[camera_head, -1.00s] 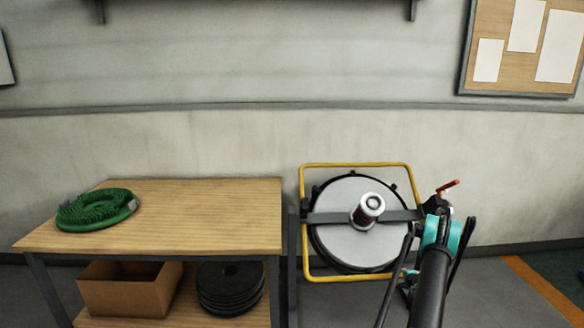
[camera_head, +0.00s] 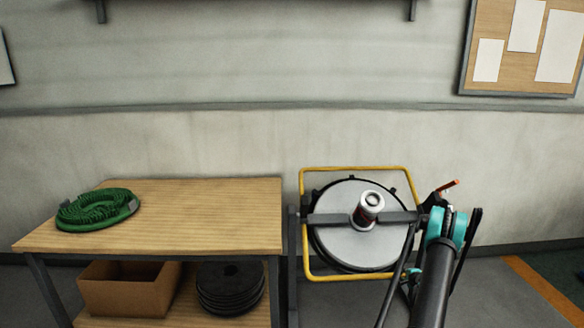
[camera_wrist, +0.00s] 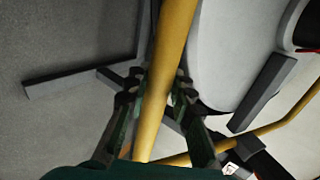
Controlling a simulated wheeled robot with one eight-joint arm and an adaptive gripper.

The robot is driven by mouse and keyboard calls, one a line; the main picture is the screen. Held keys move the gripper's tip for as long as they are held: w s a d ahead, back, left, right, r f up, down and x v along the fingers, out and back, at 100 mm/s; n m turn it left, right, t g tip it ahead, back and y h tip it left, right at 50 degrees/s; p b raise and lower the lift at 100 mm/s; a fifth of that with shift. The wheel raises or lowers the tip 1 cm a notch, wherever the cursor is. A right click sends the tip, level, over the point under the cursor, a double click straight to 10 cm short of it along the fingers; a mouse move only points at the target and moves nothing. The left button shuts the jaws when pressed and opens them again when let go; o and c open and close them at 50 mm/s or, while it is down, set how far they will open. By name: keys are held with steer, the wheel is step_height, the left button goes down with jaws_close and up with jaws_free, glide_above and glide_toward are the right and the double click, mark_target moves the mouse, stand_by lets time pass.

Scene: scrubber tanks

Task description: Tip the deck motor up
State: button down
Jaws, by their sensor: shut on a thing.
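The deck motor (camera_head: 350,240) is a round grey disc with a dark rim inside a yellow tube frame (camera_head: 306,232). A silver and dark hub (camera_head: 368,208) stands out from its middle, and a grey crossbar (camera_head: 330,219) spans it. Its face is turned towards the head camera. In the wrist view my gripper (camera_wrist: 156,92) is shut on a yellow bar of the frame (camera_wrist: 172,45), one finger on each side. In the head view my arm covers the lower right of the frame, and the gripper's fingers cannot be made out there.
A red-tipped lever (camera_head: 449,185) sits at the right end of the crossbar, close to my arm. A cardboard box (camera_head: 125,290) and dark discs (camera_head: 230,290) lie beneath.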

steer(key=shift+s+r, duration=1.2)
steer(key=shift+r, duration=0.3)
steer(key=s+r, duration=0.3)
steer(key=r, duration=0.3)
steer(key=shift+r, duration=0.3)
steer(key=shift+s+d, duration=0.1)
step_height(320, 180, up, 7)
steer(key=s, duration=0.1)
steer(key=shift+s, duration=0.15)
steer(key=c, duration=1.1)
jaws_free()
steer(key=v, duration=0.9)
steer(key=shift+r, duration=0.1)
